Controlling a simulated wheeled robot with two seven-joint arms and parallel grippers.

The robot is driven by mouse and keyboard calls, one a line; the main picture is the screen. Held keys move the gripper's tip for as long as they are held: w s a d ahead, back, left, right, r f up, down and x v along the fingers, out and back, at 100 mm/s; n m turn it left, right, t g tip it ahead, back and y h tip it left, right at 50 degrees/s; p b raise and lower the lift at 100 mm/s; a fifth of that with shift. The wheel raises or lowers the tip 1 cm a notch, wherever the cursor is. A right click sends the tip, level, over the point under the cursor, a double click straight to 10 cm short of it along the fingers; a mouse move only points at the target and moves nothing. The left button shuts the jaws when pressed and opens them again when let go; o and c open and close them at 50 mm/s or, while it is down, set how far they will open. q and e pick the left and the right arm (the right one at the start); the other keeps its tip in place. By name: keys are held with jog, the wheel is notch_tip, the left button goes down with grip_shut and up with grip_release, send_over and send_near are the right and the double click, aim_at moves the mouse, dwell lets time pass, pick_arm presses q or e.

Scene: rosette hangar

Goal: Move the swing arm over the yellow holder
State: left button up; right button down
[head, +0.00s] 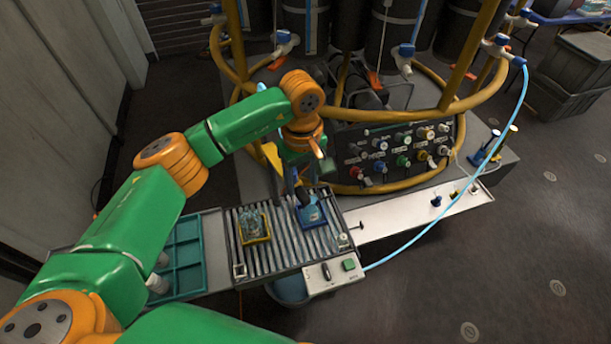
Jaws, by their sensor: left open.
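The yellow holder (255,239) sits on the left part of the roller bed, with something clear and bluish in it. A blue holder (312,226) sits to its right. A dark upright part (305,195), possibly the swing arm's head, stands over the blue holder; its shape is partly hidden by my wrist. My left gripper (296,180) points down just behind and above the blue holder. It is open, but its fingers are small and partly blend with the dark parts there. I cannot tell whether it touches the swing arm. My right gripper is out of view.
The roller bed (262,264) has a control box (333,276) with a green button at its front right. A teal divided tray (183,262) lies to the left. A knob panel (400,155) and yellow pipes stand behind. A light-blue hose (455,215) curves on the right.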

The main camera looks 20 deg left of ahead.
aim_at(302, 193)
pick_arm(q)
jog(key=f, duration=0.1)
jog(key=s+f, duration=0.1)
jog(key=shift+f, duration=0.35)
jog(key=shift+w+f, duration=0.25)
jog(key=shift+w, duration=0.2)
jog(key=shift+s+r, duration=0.1)
jog(key=shift+s, duration=0.1)
grip_shut()
jog(key=shift+w, duration=0.1)
dwell(0.4)
